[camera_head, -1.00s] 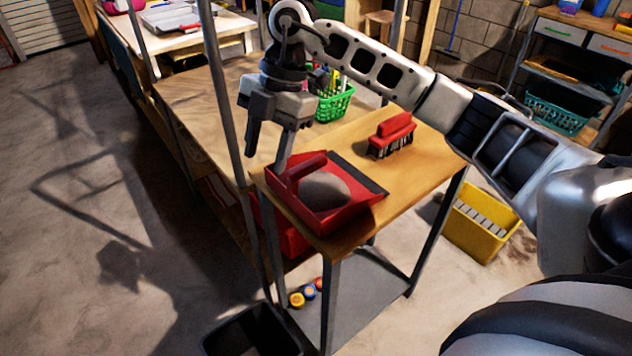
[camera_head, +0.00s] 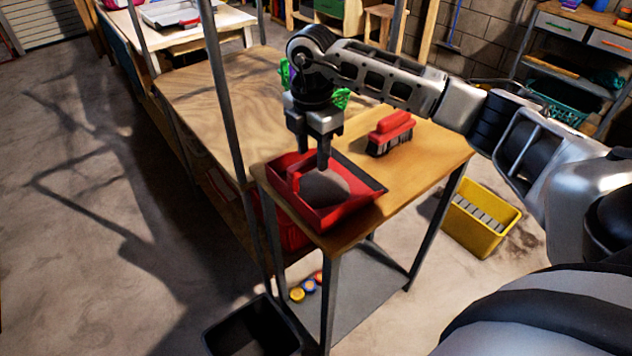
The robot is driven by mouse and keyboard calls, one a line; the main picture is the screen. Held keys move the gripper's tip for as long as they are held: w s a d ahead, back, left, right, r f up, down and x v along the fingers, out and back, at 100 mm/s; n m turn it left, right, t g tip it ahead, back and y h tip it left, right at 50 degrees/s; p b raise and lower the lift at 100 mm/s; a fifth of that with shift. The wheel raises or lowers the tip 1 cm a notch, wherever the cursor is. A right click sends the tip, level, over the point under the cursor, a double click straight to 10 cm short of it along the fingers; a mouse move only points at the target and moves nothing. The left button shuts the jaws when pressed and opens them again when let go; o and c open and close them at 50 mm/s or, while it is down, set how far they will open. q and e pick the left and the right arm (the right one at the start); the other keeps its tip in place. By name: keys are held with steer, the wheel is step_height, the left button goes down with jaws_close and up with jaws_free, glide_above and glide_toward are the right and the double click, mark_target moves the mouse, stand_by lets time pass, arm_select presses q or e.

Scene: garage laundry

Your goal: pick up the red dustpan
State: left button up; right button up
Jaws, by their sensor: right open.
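The red dustpan (camera_head: 350,205) lies on the small wooden-topped table (camera_head: 425,165), near its left front corner, with a grey patch in its pan. Its handle stands at the left side of the pan and is partly hidden by a gripper finger. My right gripper (camera_head: 312,158) points down over the dustpan's back left part, fingers apart. One finger is close to the handle and the other is over the pan; I cannot tell whether they touch it. My left gripper is not in view.
A red brush (camera_head: 391,133) with dark bristles lies behind the dustpan on the same table. A metal post (camera_head: 226,95) rises just left of the table. A yellow bucket (camera_head: 478,222) stands on the floor at right, and a black bin (camera_head: 250,330) stands in front.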

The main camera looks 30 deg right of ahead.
mark_target(316, 190)
steer(key=f, duration=0.3)
steer(key=shift+s+d+f+p, duration=0.2)
steer(key=shift+d+f+p, duration=0.1)
steer(key=shift+f+p, duration=0.1)
steer(key=shift+f, duration=0.55)
jaws_close()
steer(key=shift+r, duration=0.1)
